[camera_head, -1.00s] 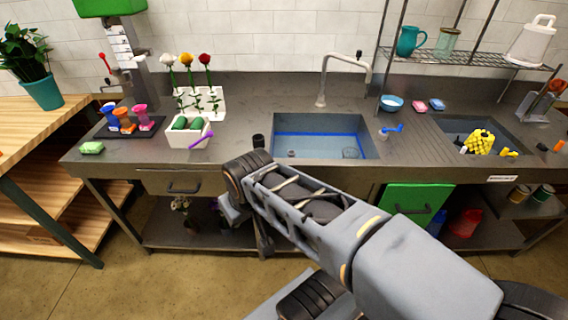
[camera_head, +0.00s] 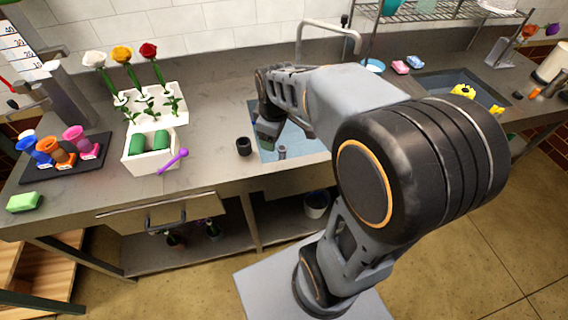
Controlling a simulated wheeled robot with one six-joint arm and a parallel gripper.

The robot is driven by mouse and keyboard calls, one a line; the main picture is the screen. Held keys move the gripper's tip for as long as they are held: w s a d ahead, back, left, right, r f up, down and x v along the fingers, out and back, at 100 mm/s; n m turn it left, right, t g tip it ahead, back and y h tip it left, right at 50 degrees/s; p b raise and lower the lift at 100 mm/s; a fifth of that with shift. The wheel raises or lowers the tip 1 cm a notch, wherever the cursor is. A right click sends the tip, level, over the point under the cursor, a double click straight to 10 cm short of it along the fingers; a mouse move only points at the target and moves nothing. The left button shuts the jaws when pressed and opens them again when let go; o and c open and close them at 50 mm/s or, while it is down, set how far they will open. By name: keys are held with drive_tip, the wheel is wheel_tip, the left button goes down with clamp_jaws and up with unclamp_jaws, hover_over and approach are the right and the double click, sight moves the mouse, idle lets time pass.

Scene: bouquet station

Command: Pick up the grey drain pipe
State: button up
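A small grey upright piece (camera_head: 282,152), which looks like the drain pipe, stands in the blue-lined sink (camera_head: 305,147) near its front left. My arm reaches over the sink from the right. My gripper (camera_head: 267,132) hangs at the arm's far end over the sink's left side, just above and left of the grey piece in the picture. It looks apart from the piece. Its fingers are too small and dark to tell if they are open or shut. My arm hides much of the sink's right and back.
A black cup (camera_head: 244,146) stands on the counter just left of the sink. A tall faucet (camera_head: 328,27) rises behind. Further left are a white flower holder (camera_head: 150,108), a white bin (camera_head: 137,157) with green items and a purple tool (camera_head: 174,160).

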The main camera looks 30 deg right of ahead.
drive_tip(key=w+d+f+n+g, duration=0.1)
drive_tip(key=w+d+f+n, duration=0.2)
drive_tip(key=w+n, duration=0.25)
drive_tip(key=n+g+p, duration=0.1)
drive_tip(key=n+p, duration=0.1)
drive_tip(key=n, duration=0.4)
hover_over(282, 148)
wheel_tip(282, 148, down, 6)
drive_tip(key=shift+n, duration=0.35)
drive_tip(key=f, duration=0.4)
drive_tip(key=f+p, duration=0.1)
drive_tip(key=f, duration=0.4)
drive_tip(key=shift+w+a+f, duration=0.1)
drive_tip(key=shift+w, duration=0.1)
drive_tip(key=shift+s+f+p, duration=0.1)
drive_tip(key=shift+f+p, duration=0.75)
drive_tip(key=shift+f, duration=2.25)
drive_tip(key=shift+c, duration=0.4)
clamp_jaws()
